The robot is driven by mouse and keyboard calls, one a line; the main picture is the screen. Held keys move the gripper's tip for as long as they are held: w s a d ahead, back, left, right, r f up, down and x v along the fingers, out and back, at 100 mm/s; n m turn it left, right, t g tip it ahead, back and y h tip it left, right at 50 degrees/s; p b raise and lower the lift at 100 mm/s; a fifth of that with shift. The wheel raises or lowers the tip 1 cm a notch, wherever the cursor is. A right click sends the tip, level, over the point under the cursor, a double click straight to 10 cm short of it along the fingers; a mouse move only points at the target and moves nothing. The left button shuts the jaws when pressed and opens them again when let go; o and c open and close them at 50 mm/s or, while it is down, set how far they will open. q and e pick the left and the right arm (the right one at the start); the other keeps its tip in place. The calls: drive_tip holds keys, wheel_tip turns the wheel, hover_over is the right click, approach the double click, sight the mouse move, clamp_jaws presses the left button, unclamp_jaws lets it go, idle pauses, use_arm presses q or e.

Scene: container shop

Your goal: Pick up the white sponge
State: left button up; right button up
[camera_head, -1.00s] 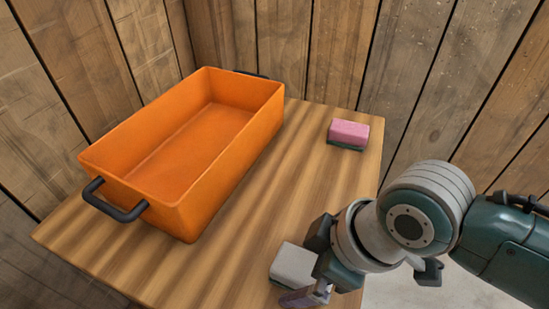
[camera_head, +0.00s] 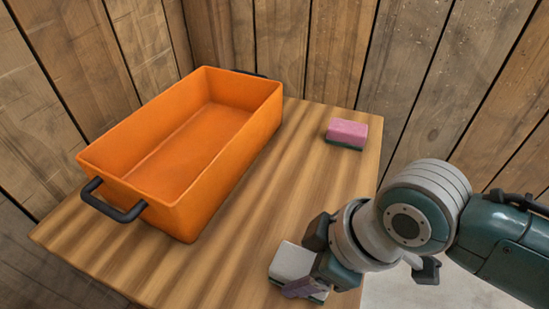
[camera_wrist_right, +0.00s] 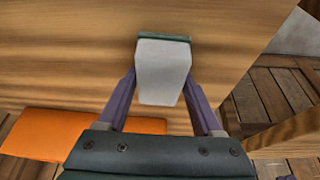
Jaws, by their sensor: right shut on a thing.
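The white sponge (camera_head: 293,261) has a dark green underside and sits at the near right part of the wooden table. It also shows in the right wrist view (camera_wrist_right: 162,72), between the two purple fingers. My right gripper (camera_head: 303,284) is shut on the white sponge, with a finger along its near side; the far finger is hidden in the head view. In the right wrist view the right gripper (camera_wrist_right: 161,80) has a finger on each side of the sponge. I cannot tell whether the sponge is clear of the table. My left gripper is not in view.
A large empty orange container (camera_head: 190,215) with dark handles stands on the left of the table (camera_head: 250,225). A pink sponge (camera_head: 347,132) with a green underside lies at the back right. Bare tabletop lies between them. Plank walls (camera_head: 310,50) close off the back.

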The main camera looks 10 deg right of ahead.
sight(304, 266)
drive_tip(key=shift+r, duration=0.1)
drive_tip(key=shift+r, duration=0.25)
wheel_tip(304, 266, up, 19)
drive_tip(key=p, duration=0.6)
drive_tip(key=shift+r+p, duration=0.2)
drive_tip(key=shift+p, duration=0.15)
